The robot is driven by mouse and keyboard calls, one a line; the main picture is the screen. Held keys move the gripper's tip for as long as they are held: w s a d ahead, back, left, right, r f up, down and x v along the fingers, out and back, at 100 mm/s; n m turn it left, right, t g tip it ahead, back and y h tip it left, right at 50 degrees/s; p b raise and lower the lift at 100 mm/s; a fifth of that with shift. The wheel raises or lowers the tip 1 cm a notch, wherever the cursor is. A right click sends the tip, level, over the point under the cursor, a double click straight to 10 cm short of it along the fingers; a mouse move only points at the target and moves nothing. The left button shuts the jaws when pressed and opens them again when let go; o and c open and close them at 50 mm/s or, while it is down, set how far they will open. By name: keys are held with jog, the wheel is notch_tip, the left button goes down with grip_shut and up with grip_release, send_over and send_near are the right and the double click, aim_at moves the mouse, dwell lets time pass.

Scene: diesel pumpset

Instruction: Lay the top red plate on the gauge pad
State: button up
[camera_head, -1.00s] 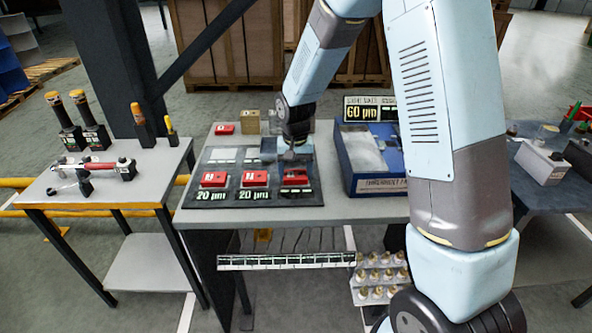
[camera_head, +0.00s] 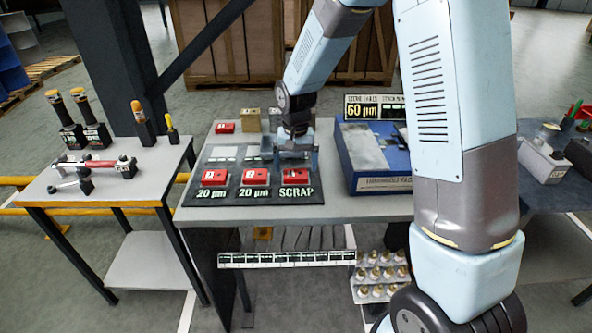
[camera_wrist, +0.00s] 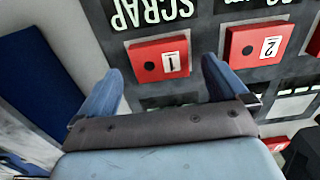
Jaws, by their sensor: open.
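A red plate marked 1 (camera_wrist: 160,58) lies beside the SCRAP label; it also shows in the head view (camera_head: 296,175). A third red plate (camera_head: 214,177) lies at the left 20 µm label. Another small red piece (camera_head: 225,127) sits at the back left. My gripper (camera_head: 295,154) is open and empty, above and behind the SCRAP plate. Its spread fingers (camera_wrist: 160,68) flank empty space. I cannot tell which surface is the gauge pad.
The dark labelled board (camera_head: 235,199) lies on the bench (camera_head: 340,210). A blue box (camera_head: 350,170) stands right of it, below a 60 µm display (camera_head: 366,107). A brass-coloured block (camera_head: 251,119) stands behind the board. A side table (camera_head: 120,185) with tools is at left.

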notch_tip(320, 180, up, 11)
dwell(0.3)
jog(key=shift+r, duration=2.95)
jog(key=shift+d+r, duration=0.1)
